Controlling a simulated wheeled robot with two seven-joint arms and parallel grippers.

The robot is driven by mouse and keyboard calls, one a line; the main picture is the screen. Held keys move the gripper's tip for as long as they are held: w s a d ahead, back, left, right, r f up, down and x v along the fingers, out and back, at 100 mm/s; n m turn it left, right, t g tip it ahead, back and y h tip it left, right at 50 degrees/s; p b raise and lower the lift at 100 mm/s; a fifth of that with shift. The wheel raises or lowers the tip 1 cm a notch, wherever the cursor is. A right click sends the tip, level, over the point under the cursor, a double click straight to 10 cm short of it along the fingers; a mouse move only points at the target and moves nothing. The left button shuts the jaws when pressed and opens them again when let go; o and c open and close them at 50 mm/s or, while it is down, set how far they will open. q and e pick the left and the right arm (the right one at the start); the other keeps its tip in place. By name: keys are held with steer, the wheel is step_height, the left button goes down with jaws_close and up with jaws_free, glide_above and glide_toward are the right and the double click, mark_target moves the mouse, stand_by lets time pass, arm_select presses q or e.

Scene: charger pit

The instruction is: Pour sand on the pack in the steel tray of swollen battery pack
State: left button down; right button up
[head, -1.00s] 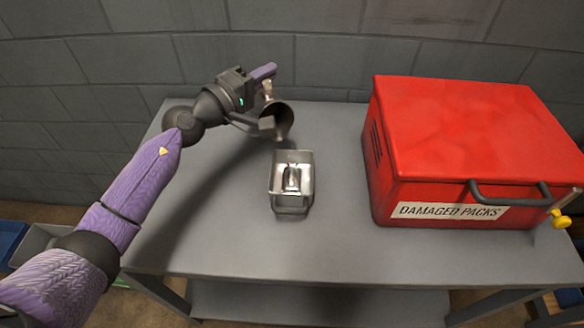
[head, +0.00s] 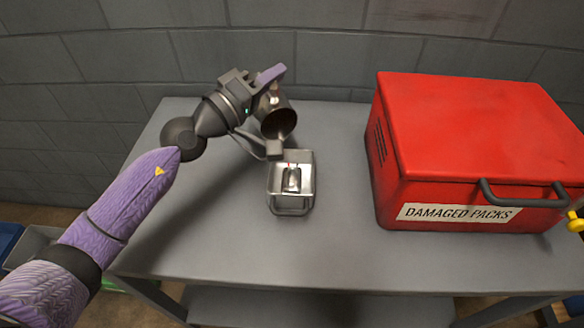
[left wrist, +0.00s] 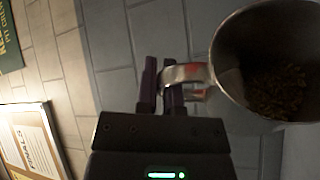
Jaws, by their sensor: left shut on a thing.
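A steel tray (head: 292,210) sits on the grey table, with the battery pack (head: 292,179) lying in it, silver and dark with a bit of red at its far end. My left gripper (head: 270,88) is shut on the handle of a metal cup (head: 277,122). The cup is tilted, its mouth toward the near side, above and just behind the tray. In the left wrist view the cup (left wrist: 225,60) shows brown grainy sand (left wrist: 278,88) inside. No sand shows on the pack. My right gripper is not in view.
A red box (head: 465,140) labelled "DAMAGED PACKS" stands on the right of the grey table (head: 210,235). A grey block wall (head: 330,65) is close behind the table. The table front and left are clear.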

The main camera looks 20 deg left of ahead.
arm_select(q)
steer(key=shift+s+d, duration=0.15)
steer(key=shift+s, duration=0.05)
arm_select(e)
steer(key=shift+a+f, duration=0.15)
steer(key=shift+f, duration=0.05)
arm_select(q)
steer(key=shift+s+d+f+m, duration=0.1)
steer(key=shift+m, duration=0.3)
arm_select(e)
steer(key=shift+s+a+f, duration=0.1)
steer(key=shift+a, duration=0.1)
arm_select(q)
steer(key=shift+s+d+f+m+h+b, duration=0.1)
steer(key=shift+s+d+m+h+b, duration=0.3)
steer(key=shift+m+b, duration=0.15)
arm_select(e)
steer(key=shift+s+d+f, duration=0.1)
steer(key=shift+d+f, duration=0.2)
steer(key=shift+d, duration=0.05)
arm_select(q)
steer(key=shift+s+d+m, duration=0.15)
steer(key=shift+m, duration=0.1)
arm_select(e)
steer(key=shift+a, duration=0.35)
arm_select(q)
steer(key=shift+s+d+r, duration=0.1)
steer(key=shift+r, duration=0.1)
